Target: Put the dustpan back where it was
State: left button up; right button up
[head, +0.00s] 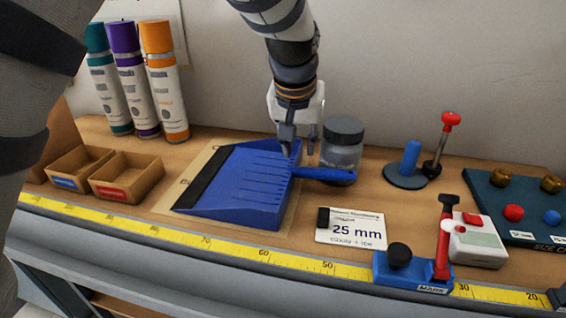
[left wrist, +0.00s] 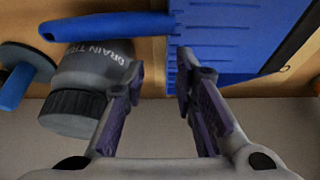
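The blue dustpan (head: 240,190) with a black lip lies flat on a tan card (head: 165,200) on the workbench. Its handle (head: 325,174) points right, in front of the grey jar. My left gripper (head: 299,147) comes down from above, at the back of the pan near the handle's root. In the left wrist view its two fingers (left wrist: 160,72) are apart with nothing held between them. That view also shows the blue pan (left wrist: 225,40) and handle (left wrist: 105,24) just beyond the fingertips; I cannot tell whether they touch. My right gripper is not in view.
The grey jar (head: 342,145) stands close to the right of my left gripper. Spray cans (head: 165,90) and small bins (head: 128,176) stand left. A 25 mm card (head: 350,228), a blue stand (head: 405,175) and a yellow tape rule (head: 235,250) lie around the dustpan.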

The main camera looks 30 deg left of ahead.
aim_at(296, 159)
pick_arm(q)
jog(key=x, duration=0.6)
jog(key=shift+s+a+f, duration=0.2)
jog(key=shift+a+f, duration=0.05)
jog(key=shift+a, duration=0.15)
jog(key=shift+r, duration=0.1)
grip_shut()
jog(key=shift+r, duration=0.1)
